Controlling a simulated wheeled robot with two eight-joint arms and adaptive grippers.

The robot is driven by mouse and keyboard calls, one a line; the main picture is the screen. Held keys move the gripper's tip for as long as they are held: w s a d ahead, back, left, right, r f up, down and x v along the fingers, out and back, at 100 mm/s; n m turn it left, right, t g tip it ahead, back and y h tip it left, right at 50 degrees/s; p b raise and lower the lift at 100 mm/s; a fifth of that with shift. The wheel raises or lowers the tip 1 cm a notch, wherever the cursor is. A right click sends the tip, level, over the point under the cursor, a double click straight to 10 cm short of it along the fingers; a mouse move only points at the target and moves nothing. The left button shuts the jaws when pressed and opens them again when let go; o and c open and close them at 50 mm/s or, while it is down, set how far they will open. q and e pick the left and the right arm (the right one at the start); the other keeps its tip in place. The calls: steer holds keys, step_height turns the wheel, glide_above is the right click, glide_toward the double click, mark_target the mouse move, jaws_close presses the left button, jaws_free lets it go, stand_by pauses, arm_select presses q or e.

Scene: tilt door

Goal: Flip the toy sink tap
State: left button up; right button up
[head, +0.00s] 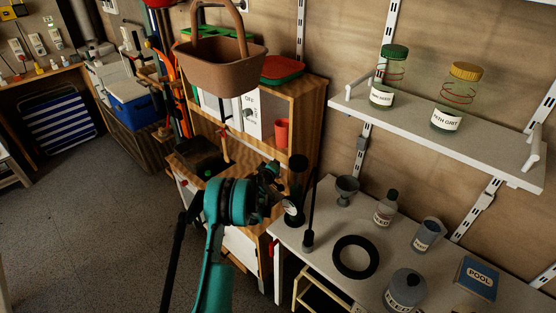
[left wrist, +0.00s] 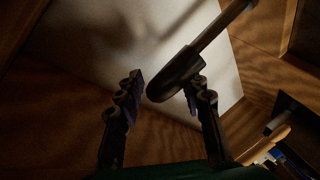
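The toy sink (head: 203,161) is a dark basin in the wooden toy kitchen in the head view. A thin tap with a dark top and copper-brown body (head: 226,148) stands at its right side. My teal left arm rises in front of the kitchen, and its gripper (head: 270,170) is small and partly hidden at the right of the wrist. In the left wrist view the left gripper (left wrist: 162,92) has its fingers apart. A dark rod with a rounded end (left wrist: 180,72) reaches between them from the upper right; I cannot tell whether it touches. My right gripper is not in view.
A brown basket (head: 208,52) and a red cup (head: 281,132) are on the kitchen. A white table (head: 320,262) at the right holds a black ring (head: 355,241), a funnel and bottles. A shelf (head: 470,142) with two jars is above.

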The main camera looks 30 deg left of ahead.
arm_select(q)
steer(key=v, duration=1.2)
steer(key=shift+a, duration=0.1)
